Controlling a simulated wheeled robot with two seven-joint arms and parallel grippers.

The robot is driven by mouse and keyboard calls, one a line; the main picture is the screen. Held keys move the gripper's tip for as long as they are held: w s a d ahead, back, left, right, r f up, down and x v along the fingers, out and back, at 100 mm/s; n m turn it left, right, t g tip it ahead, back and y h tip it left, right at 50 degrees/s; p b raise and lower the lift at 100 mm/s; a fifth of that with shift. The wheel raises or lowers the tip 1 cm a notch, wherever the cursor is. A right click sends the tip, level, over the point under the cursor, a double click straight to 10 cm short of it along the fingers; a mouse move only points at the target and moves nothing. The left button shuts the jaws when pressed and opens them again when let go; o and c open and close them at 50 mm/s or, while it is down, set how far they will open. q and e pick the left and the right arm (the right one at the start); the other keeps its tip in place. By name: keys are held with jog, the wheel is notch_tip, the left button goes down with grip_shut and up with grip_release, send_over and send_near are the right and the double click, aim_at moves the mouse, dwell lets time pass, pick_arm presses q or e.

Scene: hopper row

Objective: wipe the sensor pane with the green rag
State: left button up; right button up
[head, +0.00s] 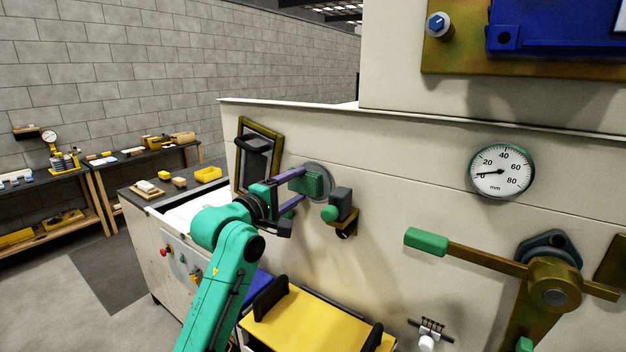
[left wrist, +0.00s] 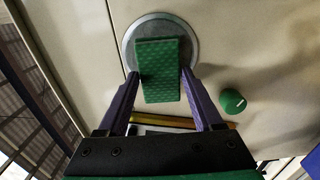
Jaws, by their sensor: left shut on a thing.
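The sensor pane (head: 326,168) is a round grey disc on the cream machine wall. It also shows in the left wrist view (left wrist: 131,46), partly hidden behind the green rag. The green rag (head: 314,184) is a thick, dimpled rectangular pad; in the left wrist view (left wrist: 163,60) it lies over the middle of the disc. My left gripper (head: 302,187) is shut on the rag, with one purple finger on each side. The rag looks to be at the pane's face, but I cannot tell for certain whether it touches. My right gripper is not in view.
A dark sensor box with a green knob (head: 330,214) sticks out just right of the pane. A framed dark handle (head: 254,160) is to its left. A green-handled lever (head: 426,241) and a dial (head: 501,172) are further right. A yellow-topped box (head: 315,325) is below.

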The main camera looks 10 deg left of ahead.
aim_at(314, 190)
pick_arm(q)
jog(key=d, duration=0.1)
jog(key=s+d, duration=0.1)
jog(key=d, duration=0.1)
jog(key=shift+s+d+f+p, duration=0.15)
jog(key=shift+s+p, duration=0.05)
jog(key=shift+p, duration=0.1)
jog(key=shift+d, duration=0.25)
jog(key=shift+s+a, duration=0.1)
jog(key=shift+a, duration=0.05)
jog(key=shift+s+a, duration=0.15)
jog(key=shift+s, duration=0.1)
jog(key=shift+s+a, duration=0.1)
jog(key=shift+s, duration=0.3)
